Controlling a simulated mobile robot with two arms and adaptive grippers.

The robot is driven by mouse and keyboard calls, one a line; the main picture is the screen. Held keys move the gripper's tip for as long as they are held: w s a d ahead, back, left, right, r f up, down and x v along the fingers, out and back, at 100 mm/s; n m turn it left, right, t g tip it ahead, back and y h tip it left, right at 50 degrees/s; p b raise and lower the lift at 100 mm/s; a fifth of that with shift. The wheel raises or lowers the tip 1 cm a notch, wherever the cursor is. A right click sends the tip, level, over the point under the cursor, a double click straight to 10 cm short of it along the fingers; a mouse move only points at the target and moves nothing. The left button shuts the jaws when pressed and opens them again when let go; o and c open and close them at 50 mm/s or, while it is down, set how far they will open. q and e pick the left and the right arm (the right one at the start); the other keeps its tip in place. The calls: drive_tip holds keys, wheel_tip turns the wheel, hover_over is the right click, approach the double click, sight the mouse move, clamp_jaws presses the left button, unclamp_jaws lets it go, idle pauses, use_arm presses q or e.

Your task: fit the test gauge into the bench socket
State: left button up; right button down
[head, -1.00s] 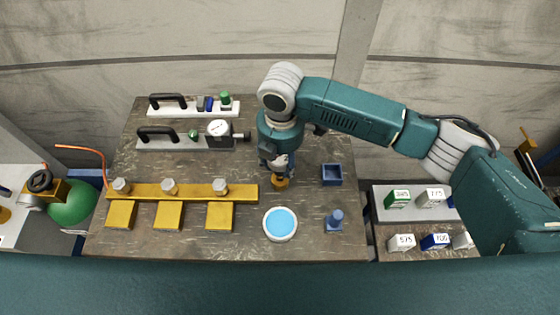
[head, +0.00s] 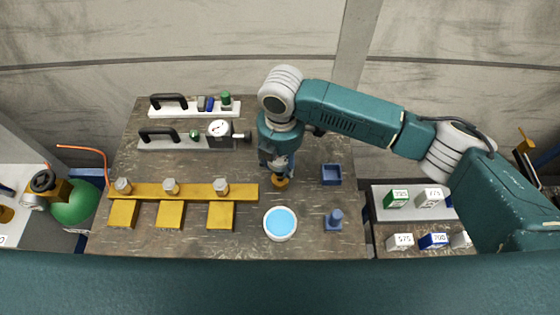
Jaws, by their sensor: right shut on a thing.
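My right gripper (head: 279,166) points straight down over the middle of the bench. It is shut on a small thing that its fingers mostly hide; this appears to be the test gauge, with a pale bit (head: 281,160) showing. Directly below the fingers is a round brass-coloured piece (head: 280,182) at bench level, perhaps the bench socket. I cannot tell whether the held thing is seated in it or just above it. Another white-faced dial (head: 219,128) sits on a grey plate with a black handle at the back left. My left gripper is not in view.
A yellow rail (head: 195,192) with several bolts lies left of the gripper. A blue-filled round dish (head: 280,223), a blue square tray (head: 331,174) and a blue post (head: 335,219) stand close by. Numbered boxes (head: 396,198) are on a side shelf at the right.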

drive_tip(key=shift+r, duration=0.1)
drive_tip(key=shift+f+b, duration=0.75)
drive_tip(key=shift+f, duration=1.4)
drive_tip(key=c, duration=0.8)
unclamp_jaws()
drive_tip(key=shift+o, duration=0.2)
drive_tip(key=shift+r, duration=0.15)
wheel_tip(320, 180, up, 12)
drive_tip(key=shift+s+f, duration=0.1)
drive_tip(key=shift+s, duration=0.05)
